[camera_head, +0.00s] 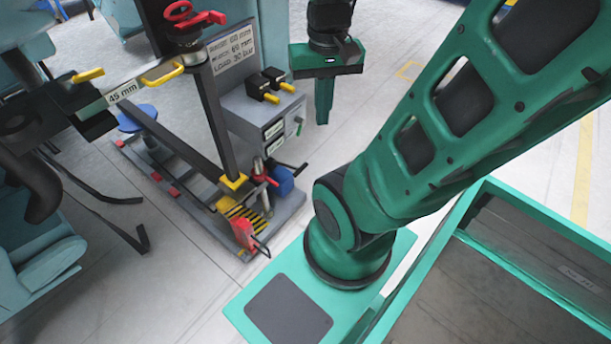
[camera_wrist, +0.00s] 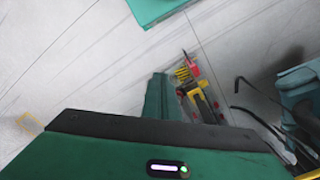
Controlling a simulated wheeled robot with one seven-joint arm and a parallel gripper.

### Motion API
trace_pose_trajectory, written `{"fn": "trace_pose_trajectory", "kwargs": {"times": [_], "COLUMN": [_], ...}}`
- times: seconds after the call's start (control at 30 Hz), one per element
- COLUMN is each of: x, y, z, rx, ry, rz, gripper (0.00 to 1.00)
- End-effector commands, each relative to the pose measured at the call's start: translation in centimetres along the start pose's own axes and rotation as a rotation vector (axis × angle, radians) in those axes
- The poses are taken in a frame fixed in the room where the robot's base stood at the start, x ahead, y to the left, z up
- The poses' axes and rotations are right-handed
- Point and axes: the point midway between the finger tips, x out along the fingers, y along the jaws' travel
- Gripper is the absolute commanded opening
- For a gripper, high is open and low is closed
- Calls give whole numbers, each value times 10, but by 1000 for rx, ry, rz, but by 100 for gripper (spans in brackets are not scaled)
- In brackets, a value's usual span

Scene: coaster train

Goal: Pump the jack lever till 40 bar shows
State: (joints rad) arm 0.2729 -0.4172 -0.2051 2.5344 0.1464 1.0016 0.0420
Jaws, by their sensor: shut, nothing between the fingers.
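The jack rig (camera_head: 215,185) stands on a dark base on the floor, left of centre in the head view. It has a blue cylinder (camera_head: 281,181), a yellow-and-black striped plate and red parts. A grey box (camera_head: 262,112) carries small readouts too small to read. My gripper (camera_head: 322,112) is shut and empty, pointing down, right of the box and apart from it. In the wrist view my gripper (camera_wrist: 160,88) partly hides the jack rig (camera_wrist: 192,82).
A sign (camera_head: 232,48) stands above the box. A tag reading 45 mm (camera_head: 122,92) hangs at left on the pale blue train parts (camera_head: 35,262). Black bent bars (camera_head: 110,200) lie left of the jack. A green-rimmed bin (camera_head: 520,212) is at right.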

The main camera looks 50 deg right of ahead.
Motion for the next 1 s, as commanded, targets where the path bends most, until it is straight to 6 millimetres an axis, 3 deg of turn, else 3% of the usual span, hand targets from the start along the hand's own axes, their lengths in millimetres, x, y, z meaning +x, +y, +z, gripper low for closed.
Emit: {"fn": "trace_pose_trajectory", "kwargs": {"times": [0.27, 0.47, 0.7, 1.0], "x": [38, 82, 150, 252], "y": [-1, 5, 19, 42], "z": [-83, -140, -199, -252], "rx": [210, 372, 582, 881], "ry": [-2, -8, -27, -70], "rz": [-4, -39, -113, -248], "gripper": [0, 0, 0, 0]}}
